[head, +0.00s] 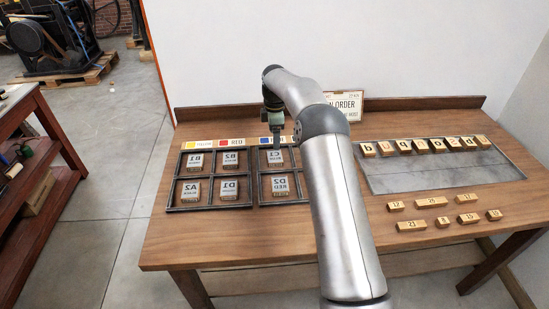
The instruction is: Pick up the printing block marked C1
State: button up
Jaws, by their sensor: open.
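The printing block marked C1 (275,157) lies flat, label up, in the far compartment of a dark-framed tray (258,190) on the wooden table. My gripper (277,145) points down over the far edge of this block and is open and empty. The fingers are small and partly merge with the arm and the tray frame. I cannot tell how high the fingertips are above the block. A block marked D2 (280,187) lies in the nearer compartment of the same tray.
A second dark tray at left holds blocks B1 (195,160), B2 (231,159), A2 (191,190) and D1 (229,188). Colour labels stand behind the trays. At right lie a metal plate (430,177) with letter blocks and several small number blocks (431,202). An order card (346,104) stands behind.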

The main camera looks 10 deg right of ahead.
aim_at(275, 156)
notch_tip(275, 156, down, 9)
jog(key=shift+s+p, duration=0.15)
jog(key=shift+p, duration=0.9)
jog(key=c, duration=0.8)
